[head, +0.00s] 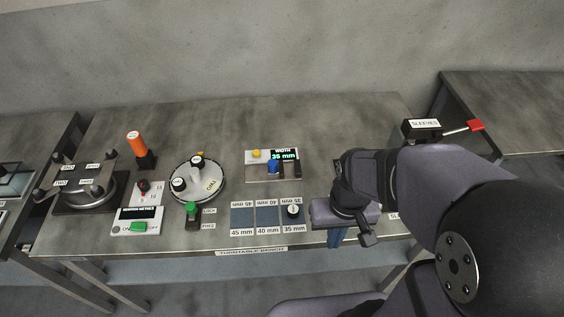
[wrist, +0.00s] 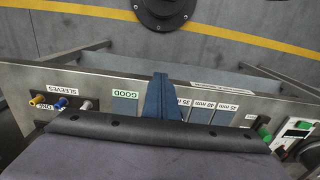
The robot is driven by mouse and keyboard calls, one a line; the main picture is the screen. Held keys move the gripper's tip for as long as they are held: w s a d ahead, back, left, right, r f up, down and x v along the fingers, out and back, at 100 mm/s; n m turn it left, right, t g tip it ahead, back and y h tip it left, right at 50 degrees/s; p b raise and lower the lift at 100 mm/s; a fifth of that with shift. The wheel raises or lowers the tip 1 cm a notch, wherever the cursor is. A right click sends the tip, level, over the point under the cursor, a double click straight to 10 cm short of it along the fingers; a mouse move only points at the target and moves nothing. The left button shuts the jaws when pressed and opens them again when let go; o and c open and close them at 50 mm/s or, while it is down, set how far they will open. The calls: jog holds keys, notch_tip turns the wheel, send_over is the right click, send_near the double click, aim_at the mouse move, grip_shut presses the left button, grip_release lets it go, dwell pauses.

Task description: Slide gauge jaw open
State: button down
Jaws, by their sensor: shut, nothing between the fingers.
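The width gauge (head: 258,177) is a pale plate in the middle of the bench in the head view. Its display (head: 284,155) reads 35 mm. A yellow button (head: 256,154) and a blue knob (head: 272,166) are on it, with dark jaw pieces (head: 291,170) at its right. The gauge does not show in the wrist view. My gripper (head: 335,240) is to the right of and nearer than the gauge, by the bench's front edge, apart from the gauge. Its blue fingers (wrist: 160,98) are together and empty in the wrist view.
Blue pads (head: 242,217) labelled 45, 40 and 35 mm lie in front of the gauge; a round part (head: 293,211) sits on the 35 mm pad. A turntable (head: 212,193) and a green lever (head: 191,210) stand left. Clear bench lies behind the gauge.

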aim_at(269, 163)
jog(key=w+r+n+t+y+b, duration=0.1)
jog(key=w+t+y, duration=0.1)
jog(key=w, duration=1.1)
jog(key=w+d+n+t+y+b, duration=0.1)
jog(key=w+y, duration=0.3)
jog(key=w, duration=1)
jog(key=shift+w+d+r+n+t+b, duration=0.25)
jog(key=shift+r+n+t+b, duration=0.15)
jog(key=shift+n+b, duration=0.1)
jog(key=shift+a+f, duration=0.1)
jog(key=shift+f, duration=0.05)
jog(key=p+x, duration=0.3)
jog(key=x, duration=0.6)
jog(key=shift+a+f, duration=0.3)
jog(key=shift+a, duration=0.1)
jog(key=a, duration=0.1)
jog(key=a+p, duration=0.1)
jog(key=a, duration=0.1)
jog(key=shift+s+r, duration=0.15)
jog(key=shift+s, duration=0.1)
jog(key=shift+a+p, duration=0.35)
jog(key=shift+a, duration=0.05)
jog(key=a+b, duration=0.1)
jog(key=a, duration=0.1)
jog(key=a+b, duration=0.1)
jog(key=a, duration=0.1)
jog(key=shift+a+f+b, duration=0.2)
jog(key=shift+f+b, duration=0.05)
jog(key=shift+b, duration=0.1)
jog(key=shift+r, duration=0.15)
